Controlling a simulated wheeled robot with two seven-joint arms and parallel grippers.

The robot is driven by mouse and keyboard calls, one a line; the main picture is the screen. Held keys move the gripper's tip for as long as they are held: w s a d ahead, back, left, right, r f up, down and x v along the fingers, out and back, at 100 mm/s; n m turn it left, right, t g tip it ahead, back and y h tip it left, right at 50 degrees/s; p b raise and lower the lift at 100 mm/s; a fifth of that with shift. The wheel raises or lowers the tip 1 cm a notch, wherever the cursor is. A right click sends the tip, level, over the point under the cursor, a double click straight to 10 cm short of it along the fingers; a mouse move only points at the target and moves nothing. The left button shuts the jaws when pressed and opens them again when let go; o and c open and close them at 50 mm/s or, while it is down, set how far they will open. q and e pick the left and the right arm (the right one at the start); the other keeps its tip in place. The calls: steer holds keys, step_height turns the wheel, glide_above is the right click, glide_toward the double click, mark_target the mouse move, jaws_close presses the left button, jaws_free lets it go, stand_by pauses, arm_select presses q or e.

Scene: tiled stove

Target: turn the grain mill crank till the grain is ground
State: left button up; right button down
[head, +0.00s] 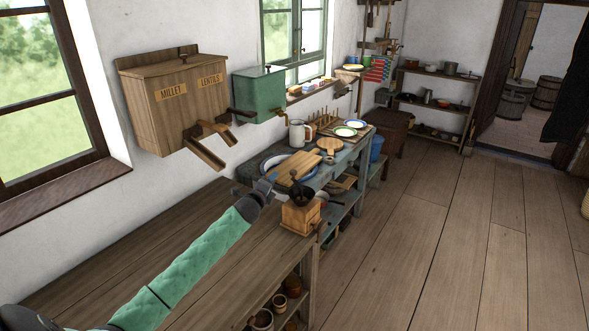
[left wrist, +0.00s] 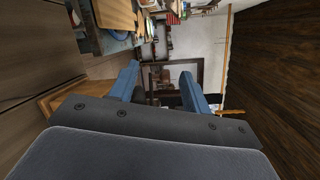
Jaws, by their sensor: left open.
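The grain mill (head: 299,217) is a small wooden box with a dark bowl-shaped top. It stands upright at the right edge of the near wooden bench in the head view. Its crank is small and dark against the clutter there, and I cannot make out its knob. My left gripper (head: 268,183) is just left of the mill's top, apart from it as far as I can tell. In the left wrist view its two blue fingers (left wrist: 162,84) stand apart with nothing between them. My right gripper is in neither view.
The wooden bench (head: 200,240) is bare left of the mill. A blue-grey table behind holds a cutting board (head: 294,168), a mug (head: 297,132) and plates. A wooden bin (head: 175,100) and a green box (head: 259,95) hang on the wall. Open floor (head: 430,220) lies right.

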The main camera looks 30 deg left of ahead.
mark_target(292, 173)
arm_select(q)
steer(key=w+d+m, duration=0.1)
steer(key=m, duration=0.3)
steer(key=w+d+m, duration=0.2)
steer(key=m, duration=0.2)
steer(key=w+d+m+y+p, duration=0.1)
steer(key=d+m, duration=0.1)
steer(key=m, duration=0.3)
steer(key=shift+w+r+t, duration=0.25)
steer(key=shift+w+t, duration=0.05)
steer(key=shift+w+a+r, duration=0.15)
steer(key=shift+w, duration=0.3)
steer(key=p+x, duration=0.2)
steer(key=x, duration=0.3)
steer(key=shift+w+a+p, duration=0.1)
steer(key=shift+w+p, duration=0.15)
steer(key=shift+p, duration=0.05)
steer(key=shift+w+a, duration=0.15)
steer(key=shift+w, duration=0.5)
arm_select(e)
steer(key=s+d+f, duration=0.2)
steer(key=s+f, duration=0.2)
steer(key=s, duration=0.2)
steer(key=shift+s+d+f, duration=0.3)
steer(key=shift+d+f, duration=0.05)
arm_select(q)
jaws_close()
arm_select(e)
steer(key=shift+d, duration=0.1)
